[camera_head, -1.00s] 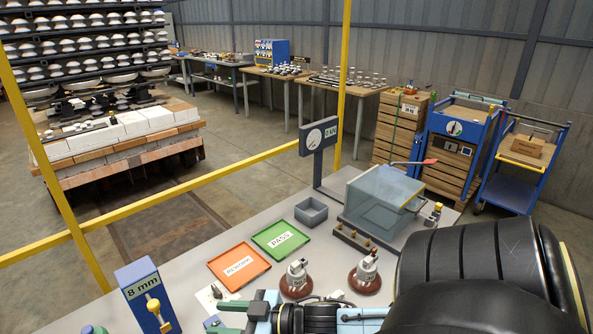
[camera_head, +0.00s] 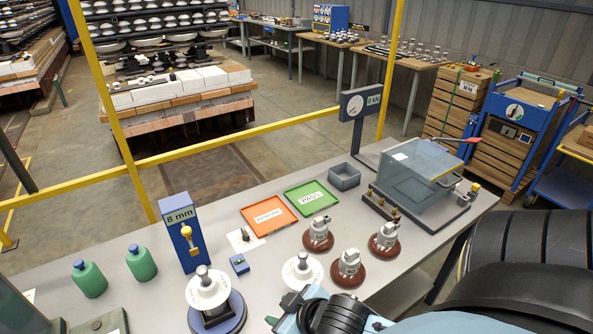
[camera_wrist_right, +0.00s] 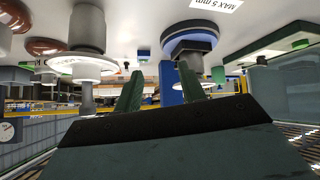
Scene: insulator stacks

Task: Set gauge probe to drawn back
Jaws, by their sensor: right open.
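The gauge is a blue upright block (camera_head: 178,222) labelled 8 mm, standing on the grey table left of centre in the head view. Its probe (camera_head: 187,236), a yellow piece with a rounded knob, is on the block's front face. I cannot tell the probe's exact setting. My right gripper (camera_head: 281,312) is low in the head view, right of and nearer than the gauge, and apart from it. In the right wrist view its two green fingers (camera_wrist_right: 160,92) are spread with nothing between them. My left gripper is not in view.
A white insulator on a blue round base (camera_head: 217,310) stands between gauge and gripper. Another white disc (camera_head: 302,270) and several brown-based insulators (camera_head: 349,268) stand near my arm.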

